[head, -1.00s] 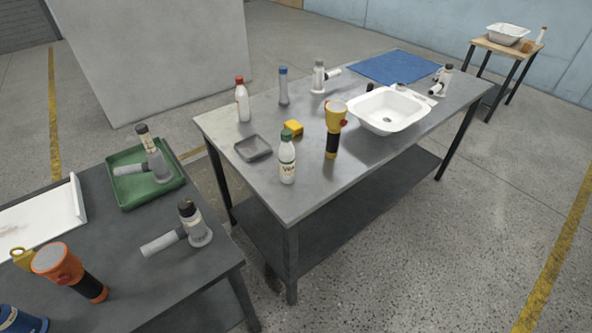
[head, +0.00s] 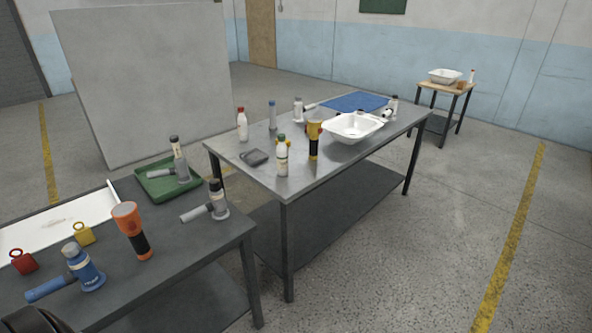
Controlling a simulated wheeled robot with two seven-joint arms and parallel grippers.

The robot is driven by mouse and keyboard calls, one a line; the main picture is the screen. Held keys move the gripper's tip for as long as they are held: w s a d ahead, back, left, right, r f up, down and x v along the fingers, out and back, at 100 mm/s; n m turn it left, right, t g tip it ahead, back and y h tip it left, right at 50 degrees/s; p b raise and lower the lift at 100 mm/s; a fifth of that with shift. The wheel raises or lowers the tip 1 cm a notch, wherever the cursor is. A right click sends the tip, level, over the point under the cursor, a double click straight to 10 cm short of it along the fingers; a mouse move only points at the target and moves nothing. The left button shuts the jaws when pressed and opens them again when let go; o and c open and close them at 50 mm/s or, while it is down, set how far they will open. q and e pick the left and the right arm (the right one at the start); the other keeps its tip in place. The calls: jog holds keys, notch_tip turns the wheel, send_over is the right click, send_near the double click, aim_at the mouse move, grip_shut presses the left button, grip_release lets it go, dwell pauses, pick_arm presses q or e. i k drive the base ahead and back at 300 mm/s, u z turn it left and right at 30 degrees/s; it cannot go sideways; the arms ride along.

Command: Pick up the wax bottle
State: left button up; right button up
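The wax bottle seems to be the white bottle with a green cap (head: 282,160), upright near the front corner of the grey metal table (head: 305,180). Its label is too small to read now; a second earlier it looked like "WAX". Another white bottle with a red cap (head: 242,126) stands farther back at the table's left edge. Neither of my grippers can be made out in the head view, and nothing touches the bottle.
A yellow-black torch (head: 314,142) stands just right of the bottle, a grey dish (head: 254,158) to its left. A white basin (head: 353,128) is behind. A dark table (head: 185,240) with a green tray (head: 160,190), orange torch (head: 131,228) and blue tool (head: 82,270) stands front left. Open floor lies right.

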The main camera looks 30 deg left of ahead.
aim_at(282, 149)
jog(key=z, duration=0.6)
jog(key=i, duration=2.45)
jog(key=u, duration=0.3)
